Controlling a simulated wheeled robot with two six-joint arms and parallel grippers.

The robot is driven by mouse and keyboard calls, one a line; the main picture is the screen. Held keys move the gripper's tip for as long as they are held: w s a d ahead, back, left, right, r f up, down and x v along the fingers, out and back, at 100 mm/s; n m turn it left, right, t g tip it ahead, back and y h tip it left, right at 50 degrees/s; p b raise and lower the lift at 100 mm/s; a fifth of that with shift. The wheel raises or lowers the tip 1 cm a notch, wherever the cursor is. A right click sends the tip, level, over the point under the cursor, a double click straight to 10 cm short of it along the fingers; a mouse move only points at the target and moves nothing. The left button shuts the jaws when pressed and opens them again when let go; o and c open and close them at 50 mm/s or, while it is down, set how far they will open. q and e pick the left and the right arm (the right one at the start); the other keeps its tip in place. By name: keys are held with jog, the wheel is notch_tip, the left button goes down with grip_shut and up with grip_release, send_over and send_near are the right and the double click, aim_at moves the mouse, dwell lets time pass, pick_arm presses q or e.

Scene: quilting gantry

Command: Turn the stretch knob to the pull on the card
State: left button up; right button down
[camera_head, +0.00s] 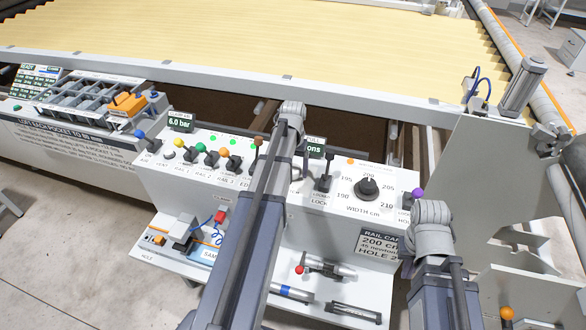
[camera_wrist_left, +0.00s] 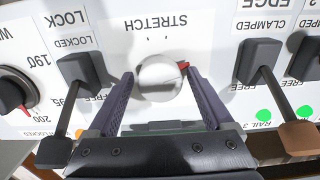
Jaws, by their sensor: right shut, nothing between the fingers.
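The stretch knob (camera_wrist_left: 160,80) is a pale round dial with a red pointer at its right side in the left wrist view; my left arm hides it in the head view. My left gripper (camera_wrist_left: 160,75) is open, one finger on each side of the knob; I cannot tell whether they touch it. The rail card (camera_head: 380,246) on the panel front reads 200 cm, 45 newton and HOLE 2, partly covered. The pull display (camera_head: 316,149) shows only "ons" past my left arm. My right gripper (camera_head: 409,266) is shut beside the card, mostly hidden by its wrist.
Lock levers stand either side of the knob: one under LOCK (camera_wrist_left: 82,70), one under EDGE (camera_wrist_left: 259,62). The width knob (camera_head: 367,189) is to the right, pointing near 200. A lower shelf (camera_head: 262,312) holds tools. Several coloured valve levers (camera_head: 212,160) line the panel's left.

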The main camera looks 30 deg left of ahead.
aim_at(293, 168)
pick_arm(q)
jog(key=shift+o, duration=0.3)
notch_tip(293, 168, up, 8)
jog(key=p, duration=0.8)
jog(key=shift+f, duration=0.1)
jog(key=s+d+m, duration=0.2)
jog(key=s+d, duration=0.3)
jog(key=d, duration=0.5)
jog(key=s+d+f+m+b, duration=0.1)
jog(key=s+d+m, duration=0.1)
jog(key=s+d, duration=0.4)
jog(key=s+d+f+m+y+b, duration=0.1)
jog(key=s+d, duration=0.4)
jog(key=d, duration=0.9)
jog(key=shift+s+d+m, duration=0.25)
jog(key=shift+m, duration=0.55)
jog(key=shift+f, duration=0.1)
